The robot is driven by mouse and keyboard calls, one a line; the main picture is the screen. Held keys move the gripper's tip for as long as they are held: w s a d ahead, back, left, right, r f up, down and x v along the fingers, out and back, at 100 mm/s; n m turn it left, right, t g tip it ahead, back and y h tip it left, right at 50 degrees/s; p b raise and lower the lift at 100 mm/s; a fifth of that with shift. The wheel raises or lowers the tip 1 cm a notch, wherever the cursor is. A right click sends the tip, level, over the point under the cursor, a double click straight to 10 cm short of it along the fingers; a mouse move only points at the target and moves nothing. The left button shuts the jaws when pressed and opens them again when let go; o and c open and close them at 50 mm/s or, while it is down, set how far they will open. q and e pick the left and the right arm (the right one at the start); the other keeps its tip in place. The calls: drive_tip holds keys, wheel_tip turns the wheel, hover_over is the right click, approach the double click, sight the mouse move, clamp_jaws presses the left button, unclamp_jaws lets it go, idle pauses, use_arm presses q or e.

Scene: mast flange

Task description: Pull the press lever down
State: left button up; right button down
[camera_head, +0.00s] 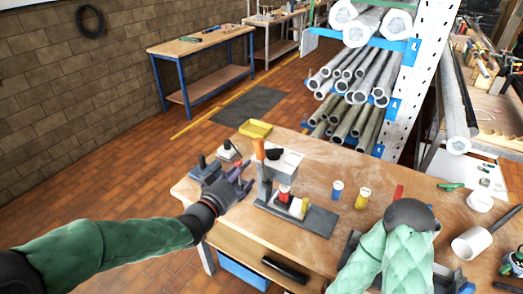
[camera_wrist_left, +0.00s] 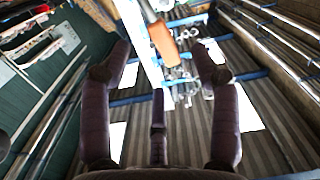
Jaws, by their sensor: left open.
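The press (camera_head: 264,186) stands on the wooden workbench, with a grey column on a dark base plate. Its orange lever handle (camera_head: 259,150) points up at the top left of the column. In the left wrist view the orange handle (camera_wrist_left: 163,42) shows ahead, between the spread fingers. My left gripper (camera_head: 243,178) is open and empty, just left of the press column and a little below the handle. In the wrist view its dark fingers (camera_wrist_left: 160,62) are apart, and I see no contact with the handle. My right arm is bent at the bottom right; its hand is not visible.
A red-topped part (camera_head: 284,192) sits at the press. A blue can (camera_head: 337,190) and a yellow can (camera_head: 362,198) stand to its right. A yellow tray (camera_head: 255,129) lies behind. A white mug-like cylinder (camera_head: 471,243) lies far right. Pipe racks stand behind the bench.

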sight(259, 152)
use_arm(q)
drive_tip(key=shift+h, duration=0.3)
drive_tip(key=x, duration=0.3)
drive_tip(key=r+x, duration=0.1)
drive_tip(key=x, duration=0.3)
drive_tip(key=r+b+x, duration=0.1)
drive_tip(key=x, duration=0.2)
drive_tip(key=shift+w+d+r, duration=0.2)
drive_tip(key=shift+w+d, duration=0.1)
drive_tip(key=shift+m, duration=0.3)
clamp_jaws()
